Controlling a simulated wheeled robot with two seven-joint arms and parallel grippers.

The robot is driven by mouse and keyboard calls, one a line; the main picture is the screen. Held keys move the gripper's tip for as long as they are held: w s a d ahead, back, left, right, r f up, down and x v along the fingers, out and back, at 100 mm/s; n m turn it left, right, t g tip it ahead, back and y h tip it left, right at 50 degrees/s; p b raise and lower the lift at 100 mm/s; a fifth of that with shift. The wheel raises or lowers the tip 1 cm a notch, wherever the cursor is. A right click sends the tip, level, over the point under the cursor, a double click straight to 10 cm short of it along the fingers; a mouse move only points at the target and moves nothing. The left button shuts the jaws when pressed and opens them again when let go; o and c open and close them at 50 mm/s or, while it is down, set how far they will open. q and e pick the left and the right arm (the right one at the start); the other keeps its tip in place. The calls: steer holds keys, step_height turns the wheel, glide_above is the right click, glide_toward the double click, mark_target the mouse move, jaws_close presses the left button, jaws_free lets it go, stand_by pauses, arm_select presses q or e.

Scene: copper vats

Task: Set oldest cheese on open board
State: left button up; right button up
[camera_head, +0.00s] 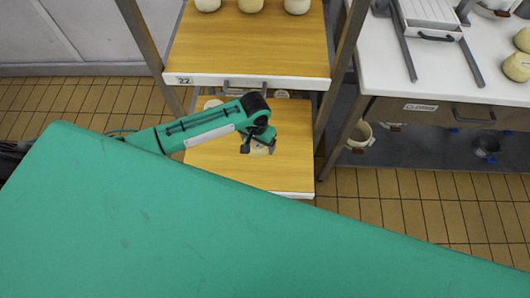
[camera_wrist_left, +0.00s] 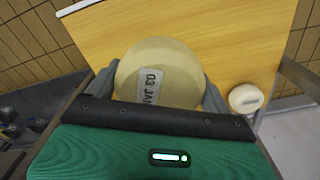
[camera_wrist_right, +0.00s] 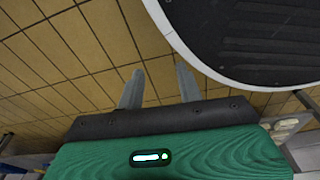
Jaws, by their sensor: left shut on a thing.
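My left gripper (camera_head: 258,146) is over the lower wooden board (camera_head: 225,170) and is shut on a round pale cheese (camera_wrist_left: 175,65). In the left wrist view its label reads "03 JAN", with the rest cut off or unclear. In the head view the gripper mostly hides this cheese. I cannot tell whether it touches the board. My right gripper (camera_wrist_right: 160,88) is open and empty above the tiled floor.
An upper board (camera_head: 250,50) tagged "22" bears three cheeses (camera_head: 297,5). At the right a white table (camera_head: 440,75) holds cheeses (camera_head: 517,67), a tray (camera_head: 430,15) and a drawer with a label (camera_head: 421,107). A rack post (camera_head: 340,75) stands between. The lower board's front is clear.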

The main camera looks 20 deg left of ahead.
arm_select(q)
steer(key=m+b, duration=0.1)
steer(key=b, duration=0.2)
glide_toward(268, 164)
steer(key=shift+d+f+m, duration=0.1)
steer(key=shift+f+m, duration=0.3)
steer(key=shift+f+b, duration=0.45)
steer(key=shift+b, duration=0.3)
steer(key=shift+f+b, duration=1.25)
steer(key=shift+b, duration=0.25)
steer(key=shift+f+b, duration=0.45)
steer(key=shift+b, duration=0.15)
arm_select(e)
steer(key=w+a+r, duration=0.1)
steer(key=w+r, duration=0.2)
steer(key=r, duration=0.3)
steer(key=w+a+r, duration=0.1)
steer(key=w+r, duration=0.2)
steer(key=r, duration=0.3)
steer(key=w+r+t, duration=0.1)
steer(key=w+r, duration=0.2)
steer(key=r, duration=0.3)
steer(key=shift+w+a+r, duration=0.3)
steer(key=shift+a, duration=0.1)
arm_select(q)
steer(key=shift+f+b, duration=0.35)
steer(key=shift+f, duration=0.45)
arm_select(e)
steer(key=shift+f, duration=0.35)
